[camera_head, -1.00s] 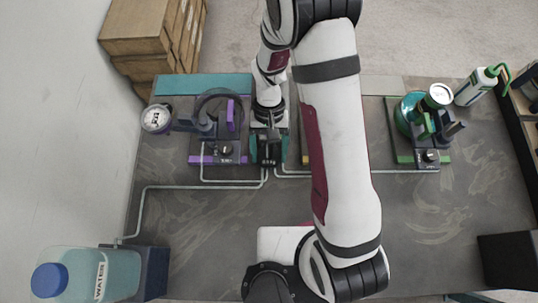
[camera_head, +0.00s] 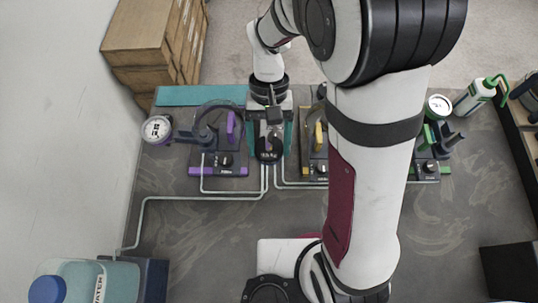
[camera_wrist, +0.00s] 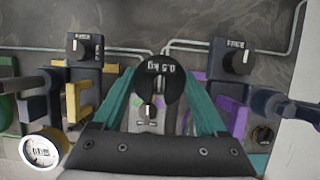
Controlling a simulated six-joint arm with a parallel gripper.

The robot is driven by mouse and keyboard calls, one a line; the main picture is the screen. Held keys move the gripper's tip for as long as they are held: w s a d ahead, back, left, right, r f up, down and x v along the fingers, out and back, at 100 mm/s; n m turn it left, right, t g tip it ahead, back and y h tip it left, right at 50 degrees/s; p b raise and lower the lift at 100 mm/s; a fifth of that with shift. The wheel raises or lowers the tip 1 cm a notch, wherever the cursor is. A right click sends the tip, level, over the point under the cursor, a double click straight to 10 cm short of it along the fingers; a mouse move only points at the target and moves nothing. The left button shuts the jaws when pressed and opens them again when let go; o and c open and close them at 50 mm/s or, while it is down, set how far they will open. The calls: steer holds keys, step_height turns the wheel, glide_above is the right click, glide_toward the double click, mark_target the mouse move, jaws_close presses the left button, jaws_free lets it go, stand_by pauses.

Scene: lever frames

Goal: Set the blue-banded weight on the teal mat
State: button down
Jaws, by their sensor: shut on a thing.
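My gripper (camera_head: 269,150) has teal fingers and is shut on a dark round weight (camera_wrist: 158,82) marked 0.5 kg. The weight also shows in the head view (camera_head: 268,153), between the fingers. I cannot make out a blue band on it. A teal mat (camera_head: 195,96) lies along the back left of the table, behind the purple lever frame. My gripper is in front of the mat and to its right. I cannot tell how high the weight is above the table.
A purple-trimmed lever frame (camera_head: 218,170) stands left of my gripper, a yellow-trimmed one (camera_head: 314,170) to its right. A green-trimmed one (camera_head: 428,168) is partly behind my arm. A white-faced disc (camera_head: 156,128) sits left. Front left holds a water container (camera_head: 118,278).

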step_height(320, 180, up, 6)
steer(key=w+d+r, duration=0.7)
steer(key=w+r, duration=0.1)
steer(key=w, duration=0.1)
steer(key=m+t+y, duration=0.4)
steer(key=m, duration=1.4)
glide_toward(170, 96)
steer(key=shift+s+a+f, duration=0.1)
steer(key=shift+a+f, duration=0.8)
step_height(170, 96, down, 4)
steer(key=shift+r+y, duration=0.1)
steer(key=shift+y, duration=0.2)
